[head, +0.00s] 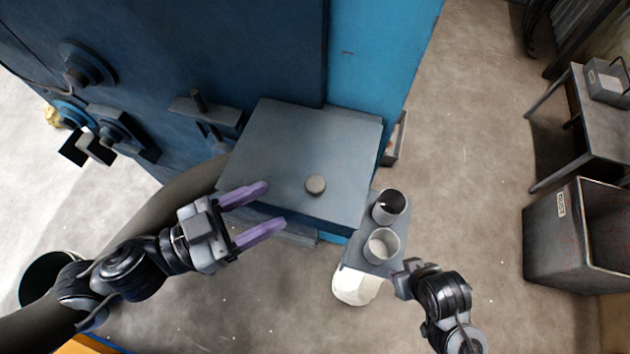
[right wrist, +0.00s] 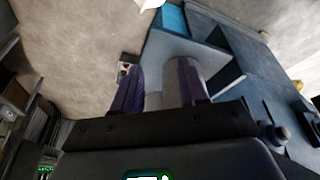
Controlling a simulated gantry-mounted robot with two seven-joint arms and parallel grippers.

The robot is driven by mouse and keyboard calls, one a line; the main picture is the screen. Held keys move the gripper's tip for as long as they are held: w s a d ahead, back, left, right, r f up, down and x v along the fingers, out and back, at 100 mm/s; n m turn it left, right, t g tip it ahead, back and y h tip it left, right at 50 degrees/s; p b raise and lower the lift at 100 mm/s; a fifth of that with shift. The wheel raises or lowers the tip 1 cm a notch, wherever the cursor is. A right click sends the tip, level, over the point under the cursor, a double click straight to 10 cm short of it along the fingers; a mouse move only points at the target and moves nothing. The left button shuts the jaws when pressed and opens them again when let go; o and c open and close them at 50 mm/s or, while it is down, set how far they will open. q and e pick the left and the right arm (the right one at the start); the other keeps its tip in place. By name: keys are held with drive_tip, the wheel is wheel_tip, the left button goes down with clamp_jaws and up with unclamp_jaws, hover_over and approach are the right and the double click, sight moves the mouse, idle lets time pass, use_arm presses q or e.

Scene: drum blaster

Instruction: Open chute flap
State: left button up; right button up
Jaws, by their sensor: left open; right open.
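The chute flap (head: 290,150) is a grey slab with a round knob (head: 316,185) near its front edge. It lies down on the blue machine's projecting front, with no gap visible along its edge. My left gripper (head: 275,207) is open and empty, its two purple fingers pointing right at the flap's front left corner, short of the knob. Whether a finger touches the flap is unclear. My right gripper (right wrist: 158,85) is open; its purple fingers show in the right wrist view beside a grey cup (right wrist: 182,72). In the head view its fingers are hidden.
Two metal cups (head: 390,207) (head: 381,246) stand on a small grey shelf (head: 352,256) right of the flap. The tall blue machine (head: 250,50) blocks the back. A grey bin (head: 575,235) and a bench (head: 590,115) stand at the right. Floor between is clear.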

sight(315, 183)
wheel_tip(315, 183, down, 2)
drive_tip(key=shift+f+b, duration=0.1)
drive_tip(key=shift+b, duration=0.65)
use_arm(q)
drive_tip(key=x, duration=0.7)
drive_tip(key=shift+w+d, duration=0.1)
drive_tip(key=shift+d, duration=0.2)
drive_tip(key=shift+x, duration=1)
clamp_jaws()
